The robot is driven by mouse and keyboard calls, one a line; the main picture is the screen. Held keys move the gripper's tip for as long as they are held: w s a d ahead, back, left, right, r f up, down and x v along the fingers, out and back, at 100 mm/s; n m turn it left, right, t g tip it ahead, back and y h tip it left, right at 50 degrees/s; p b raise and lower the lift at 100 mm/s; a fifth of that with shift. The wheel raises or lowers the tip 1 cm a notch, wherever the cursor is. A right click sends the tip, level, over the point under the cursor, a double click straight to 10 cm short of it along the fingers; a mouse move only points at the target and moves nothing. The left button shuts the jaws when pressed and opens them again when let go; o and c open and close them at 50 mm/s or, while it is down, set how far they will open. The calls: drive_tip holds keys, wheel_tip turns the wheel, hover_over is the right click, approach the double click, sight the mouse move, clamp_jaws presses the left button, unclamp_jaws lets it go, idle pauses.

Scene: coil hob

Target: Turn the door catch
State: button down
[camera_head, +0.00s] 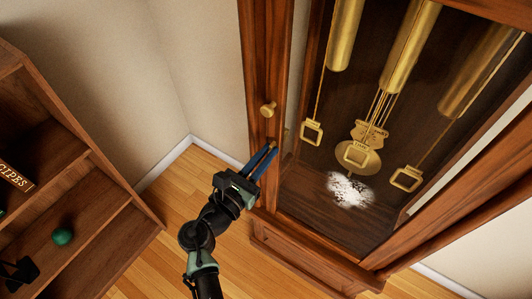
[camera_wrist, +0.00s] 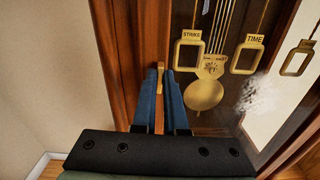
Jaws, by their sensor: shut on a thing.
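The tall wooden clock case has a door frame (camera_head: 263,60) with a brass knob (camera_head: 267,109) on its left upright. My gripper (camera_head: 268,151) is below the knob, with its blue fingers reaching up to the same upright. In the wrist view my gripper (camera_wrist: 161,74) is shut on a small brass-coloured piece (camera_wrist: 160,80), which looks like the door catch. The knob is not in the wrist view.
Inside the case hang brass weights (camera_head: 408,50) and a pendulum (camera_head: 357,154). A white speckled patch (camera_head: 348,190) shows low in the case front. A wooden shelf (camera_head: 95,235) with a green ball (camera_head: 62,236) stands at left. Bare floor (camera_head: 185,185) lies between shelf and clock.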

drive_tip(key=shift+s+d+f+m+b, duration=0.1)
drive_tip(key=shift+f+m+b, duration=0.05)
drive_tip(key=shift+m+b, duration=3.45)
drive_tip(key=shift+d+f+m+b, duration=0.15)
drive_tip(key=shift+m+b, duration=2.05)
drive_tip(key=shift+m, duration=2.8)
drive_tip(key=shift+a+r, duration=0.1)
drive_tip(key=c, duration=1)
unclamp_jaws()
drive_tip(key=shift+o, duration=0.2)
